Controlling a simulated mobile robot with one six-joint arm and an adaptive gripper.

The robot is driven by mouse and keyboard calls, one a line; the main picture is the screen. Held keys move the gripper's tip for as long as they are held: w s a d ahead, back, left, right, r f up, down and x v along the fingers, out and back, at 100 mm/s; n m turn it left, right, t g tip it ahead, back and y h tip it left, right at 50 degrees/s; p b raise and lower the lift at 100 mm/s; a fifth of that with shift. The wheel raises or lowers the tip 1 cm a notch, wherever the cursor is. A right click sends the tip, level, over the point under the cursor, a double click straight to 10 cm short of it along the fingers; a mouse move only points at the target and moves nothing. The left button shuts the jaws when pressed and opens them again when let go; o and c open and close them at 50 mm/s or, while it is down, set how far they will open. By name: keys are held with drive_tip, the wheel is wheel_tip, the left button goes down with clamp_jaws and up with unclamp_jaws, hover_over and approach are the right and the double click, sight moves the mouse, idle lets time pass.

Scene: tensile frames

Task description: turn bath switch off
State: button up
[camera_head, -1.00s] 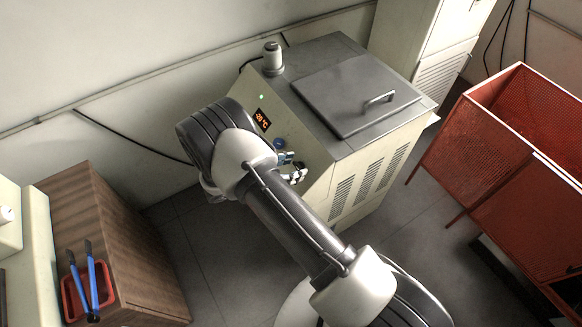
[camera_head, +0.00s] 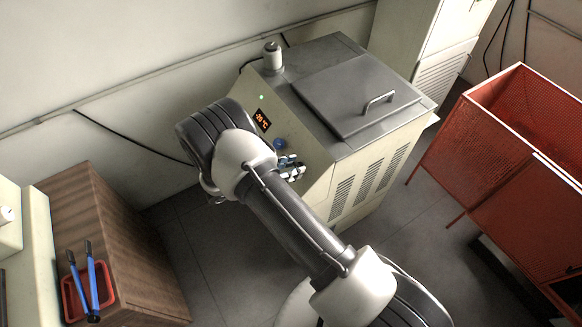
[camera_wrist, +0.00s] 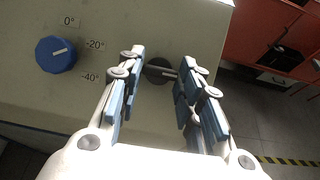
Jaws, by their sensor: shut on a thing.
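The bath is a cream cabinet with a grey top (camera_head: 345,55) and a sloped front panel. The bath switch is a small dark round knob (camera_wrist: 158,71) with a pale mark, right of the blue temperature dial (camera_wrist: 56,53) in the wrist view. My gripper (camera_wrist: 163,62) has one finger on each side of the knob and is shut on it. In the head view my gripper (camera_head: 291,167) is at the panel's lower end, and the switch is hidden behind it. The orange display (camera_head: 262,120) and green lamp (camera_head: 261,97) are lit.
A grey lid (camera_head: 358,95) with a handle lies on the bath top. A red mesh crate (camera_head: 475,130) stands at the right. A wooden cabinet (camera_head: 120,235) with blue-handled tools (camera_head: 92,280) is at lower left. Grey floor (camera_head: 215,245) is clear between.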

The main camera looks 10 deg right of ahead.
drive_tip(key=n, duration=0.1)
drive_tip(key=n+t+p, duration=0.1)
drive_tip(key=n, duration=0.1)
drive_tip(key=n+t+y, duration=0.1)
drive_tip(key=n, duration=0.1)
drive_tip(key=shift+s+d+r, duration=0.1)
drive_tip(key=shift+s+d, duration=0.05)
drive_tip(key=shift+s, duration=0.1)
drive_tip(key=n+y+p, duration=0.1)
drive_tip(key=n, duration=0.1)
drive_tip(key=n+t+p, duration=0.1)
drive_tip(key=n, duration=0.2)
drive_tip(key=shift+s+d+r+n+y, duration=0.1)
drive_tip(key=shift+d+n+y, duration=0.05)
drive_tip(key=shift+n+y, duration=0.2)
drive_tip(key=n+y+p, duration=0.2)
drive_tip(key=n, duration=0.2)
drive_tip(key=shift+d+r+n, duration=0.1)
drive_tip(key=shift+n, duration=0.25)
drive_tip(key=shift+d+n+y+p, duration=0.1)
drive_tip(key=shift+n+y+p, duration=0.65)
drive_tip(key=shift+n, duration=1.25)
drive_tip(key=o, duration=1.1)
drive_tip(key=shift+c, duration=0.2)
